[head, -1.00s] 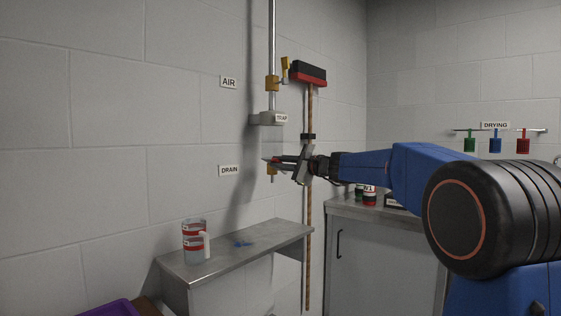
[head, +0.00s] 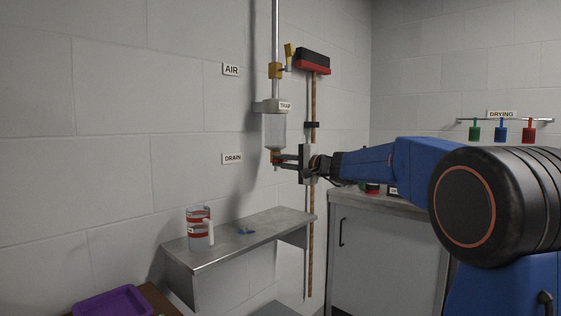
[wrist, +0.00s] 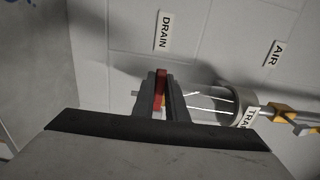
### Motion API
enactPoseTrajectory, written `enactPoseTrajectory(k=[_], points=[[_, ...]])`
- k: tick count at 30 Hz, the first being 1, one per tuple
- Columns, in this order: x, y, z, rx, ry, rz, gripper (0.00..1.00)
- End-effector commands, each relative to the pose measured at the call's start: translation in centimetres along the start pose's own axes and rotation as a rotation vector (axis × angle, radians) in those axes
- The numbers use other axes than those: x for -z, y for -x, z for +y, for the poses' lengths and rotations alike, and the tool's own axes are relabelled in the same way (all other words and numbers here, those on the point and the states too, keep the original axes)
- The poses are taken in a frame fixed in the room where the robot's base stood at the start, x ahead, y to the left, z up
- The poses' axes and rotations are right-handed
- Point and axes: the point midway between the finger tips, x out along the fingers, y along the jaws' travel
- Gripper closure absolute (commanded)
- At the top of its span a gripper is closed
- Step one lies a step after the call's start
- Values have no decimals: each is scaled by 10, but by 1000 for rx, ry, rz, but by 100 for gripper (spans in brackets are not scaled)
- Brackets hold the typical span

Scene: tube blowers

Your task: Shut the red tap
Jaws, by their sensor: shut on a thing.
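The red tap handle (wrist: 159,88) is between the two dark fingers of my gripper (wrist: 162,82) in the wrist view. In the head view my gripper (head: 283,160) is shut on it at the yellow drain fitting (head: 275,154), under the clear trap (head: 275,130). Only a little red shows there; the fingers hide most of the handle. A "DRAIN" label (head: 232,158) is on the wall to the left. I cannot tell the handle's exact angle to the pipe.
A yellow-handled air valve (head: 289,52) is on the pipe above the trap. A broom (head: 312,95) hangs close behind my gripper.

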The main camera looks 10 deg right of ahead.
Motion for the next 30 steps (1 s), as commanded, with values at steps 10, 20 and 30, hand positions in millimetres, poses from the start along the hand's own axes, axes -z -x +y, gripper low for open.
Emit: enactPoseTrajectory(k=[10, 20, 30], points=[[0, 0, 2, -3, 5, -1, 100], [0, 0, 2, -2, 4, 0, 72], [1, 23, 0, 0, 5, 3, 72]])
